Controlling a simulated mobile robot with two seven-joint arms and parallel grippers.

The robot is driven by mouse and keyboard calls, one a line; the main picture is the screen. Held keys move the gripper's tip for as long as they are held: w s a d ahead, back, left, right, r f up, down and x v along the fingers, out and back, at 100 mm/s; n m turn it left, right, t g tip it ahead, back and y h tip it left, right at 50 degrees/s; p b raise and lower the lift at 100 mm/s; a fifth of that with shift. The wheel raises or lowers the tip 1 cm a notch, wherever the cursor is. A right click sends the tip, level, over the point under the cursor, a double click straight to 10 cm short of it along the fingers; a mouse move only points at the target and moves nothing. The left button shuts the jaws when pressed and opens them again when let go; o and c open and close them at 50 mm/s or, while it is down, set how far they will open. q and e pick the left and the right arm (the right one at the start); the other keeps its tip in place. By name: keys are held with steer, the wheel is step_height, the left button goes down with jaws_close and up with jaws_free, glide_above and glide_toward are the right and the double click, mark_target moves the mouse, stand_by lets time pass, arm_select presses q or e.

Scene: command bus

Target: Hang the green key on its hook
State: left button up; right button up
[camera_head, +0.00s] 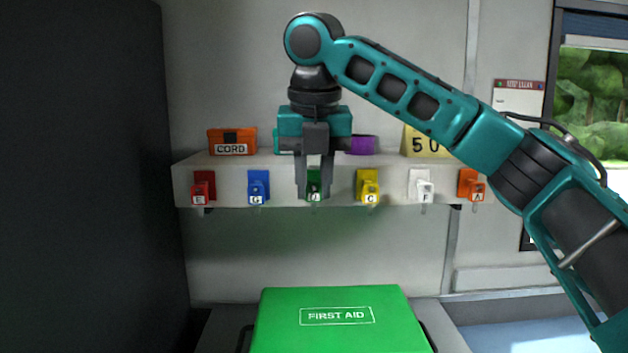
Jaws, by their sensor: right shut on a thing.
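The green key (315,195) is between the fingertips of my right gripper (314,190), at the front face of the wall shelf. The gripper points down and is shut on it. The green hook lies behind the fingers and key; I cannot tell whether the key touches it. The shelf's front carries a row of coloured hooks with tags: red (203,187), blue (258,187), yellow (368,186), white (420,186) and orange (470,185). The green one falls between blue and yellow. My left gripper is not in view.
On the shelf (230,170) stand an orange CORD box (232,141), a purple item (363,145) and a yellow sign (425,141), partly behind my arm. A green first aid case (336,335) lies below. A dark panel (80,180) closes off the left. Space under the shelf is clear.

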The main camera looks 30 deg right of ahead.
steer(key=shift+f, duration=0.15)
stand_by(0.5)
steer(key=o, duration=1)
steer(key=shift+c, duration=0.2)
steer(key=shift+v, duration=1.35)
steer(key=v, duration=0.6)
steer(key=shift+s, duration=0.2)
steer(key=shift+a, duration=0.1)
stand_by(0.4)
